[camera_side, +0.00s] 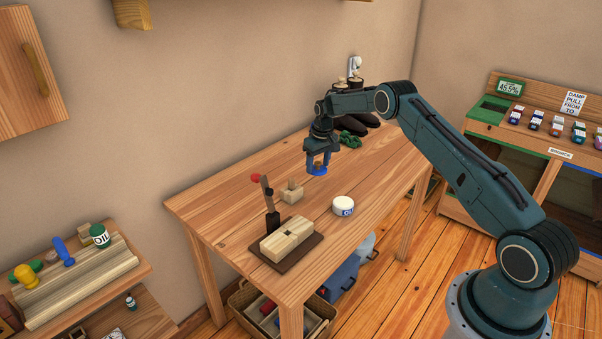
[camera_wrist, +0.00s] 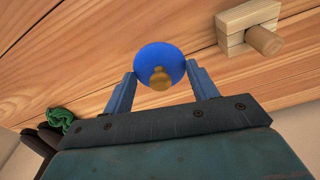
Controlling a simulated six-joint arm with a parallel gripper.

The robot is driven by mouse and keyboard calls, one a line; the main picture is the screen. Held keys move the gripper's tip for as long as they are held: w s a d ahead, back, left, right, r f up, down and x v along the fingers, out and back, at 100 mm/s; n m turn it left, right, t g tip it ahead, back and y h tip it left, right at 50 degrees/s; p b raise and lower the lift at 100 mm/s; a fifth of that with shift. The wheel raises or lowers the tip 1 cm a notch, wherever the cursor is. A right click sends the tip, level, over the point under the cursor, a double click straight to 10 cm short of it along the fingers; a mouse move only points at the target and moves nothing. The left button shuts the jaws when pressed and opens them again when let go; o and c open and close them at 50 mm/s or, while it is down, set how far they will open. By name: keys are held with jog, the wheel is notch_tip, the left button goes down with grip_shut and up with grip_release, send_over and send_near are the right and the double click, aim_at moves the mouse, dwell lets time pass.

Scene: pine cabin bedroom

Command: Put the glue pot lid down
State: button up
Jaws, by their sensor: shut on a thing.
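The glue pot lid is a blue disc (camera_side: 319,171) with a tan knob. In the wrist view the blue lid (camera_wrist: 158,56) sits between the fingertips, its knob facing the camera. My gripper (camera_side: 318,162) is shut on the lid, fingers pointing down over the table (camera_side: 235,211); its fingertips also show in the wrist view (camera_wrist: 161,74). I cannot tell whether the lid touches the tabletop. A white round pot (camera_side: 343,204) with a blue mark stands on the table, in front of and right of the lid.
A wooden block with a peg (camera_side: 291,191) stands left of the lid. Nearer the front are a dark board (camera_side: 286,260) with pale wood on it and a dark upright tool (camera_side: 272,221). A green bundle (camera_side: 350,140) and dark shoes lie behind. Bare tabletop surrounds the lid.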

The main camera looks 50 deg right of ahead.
aim_at(319, 169)
jog(key=shift+f, duration=0.4)
jog(key=shift+f, duration=0.1)
jog(key=shift+f, duration=2.05)
jog(key=shift+f, duration=0.1)
jog(key=o, duration=0.9)
jog(key=shift+o, duration=0.2)
jog(key=r, duration=0.4)
jog(key=s+r, duration=0.1)
jog(key=r, duration=0.7)
jog(key=shift+s+a, duration=0.1)
jog(key=shift+s, duration=0.05)
jog(key=shift+r, duration=0.1)
